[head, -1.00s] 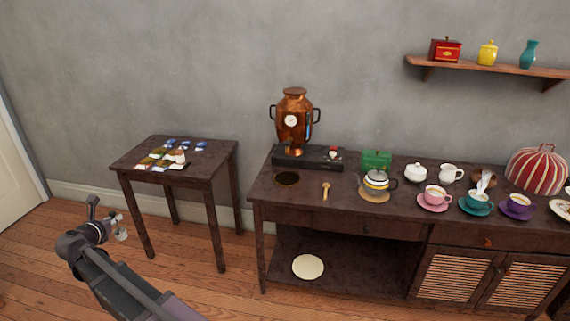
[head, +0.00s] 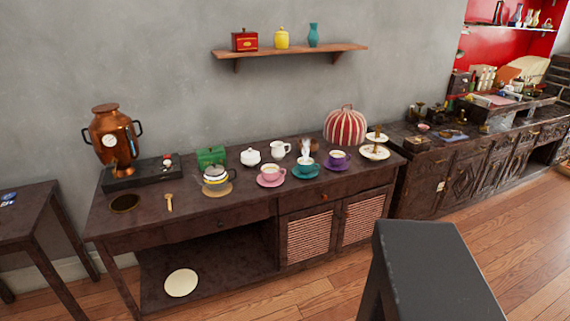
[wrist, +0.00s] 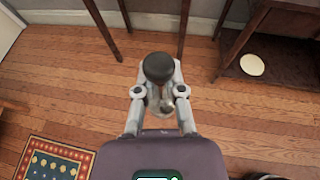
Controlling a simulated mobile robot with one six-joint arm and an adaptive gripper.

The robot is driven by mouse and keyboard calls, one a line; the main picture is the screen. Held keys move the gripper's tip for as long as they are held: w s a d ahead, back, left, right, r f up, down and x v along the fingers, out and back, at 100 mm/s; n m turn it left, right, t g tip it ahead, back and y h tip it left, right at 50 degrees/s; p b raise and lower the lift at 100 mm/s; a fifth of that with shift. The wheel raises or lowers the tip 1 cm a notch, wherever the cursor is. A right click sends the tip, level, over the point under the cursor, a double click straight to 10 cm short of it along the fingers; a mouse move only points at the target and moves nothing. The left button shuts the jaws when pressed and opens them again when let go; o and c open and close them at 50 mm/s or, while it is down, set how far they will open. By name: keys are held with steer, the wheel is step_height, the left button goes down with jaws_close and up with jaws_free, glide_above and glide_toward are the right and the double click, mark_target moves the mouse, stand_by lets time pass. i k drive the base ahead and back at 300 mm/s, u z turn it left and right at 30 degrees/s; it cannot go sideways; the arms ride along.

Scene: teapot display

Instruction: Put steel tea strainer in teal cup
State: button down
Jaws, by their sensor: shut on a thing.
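The teal cup (head: 305,163) stands on a teal saucer (head: 306,172) on the dark sideboard in the head view, between a pink cup and a purple cup. A pale, upright wispy shape rises from it; I cannot tell what it is. In the wrist view my gripper (wrist: 160,92) is shut on a small metal piece with a round black end, apparently the steel tea strainer (wrist: 165,105). It is held above the wooden floor, and part of it is hidden by the black end. My gripper is not visible in the head view.
A small table (head: 30,215) stands left. Open floor lies in front.

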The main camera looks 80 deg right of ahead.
mark_target(305, 169)
steer(key=k, duration=1)
steer(key=z, duration=2.2)
steer(key=i, duration=0.6)
steer(key=u, duration=0.15)
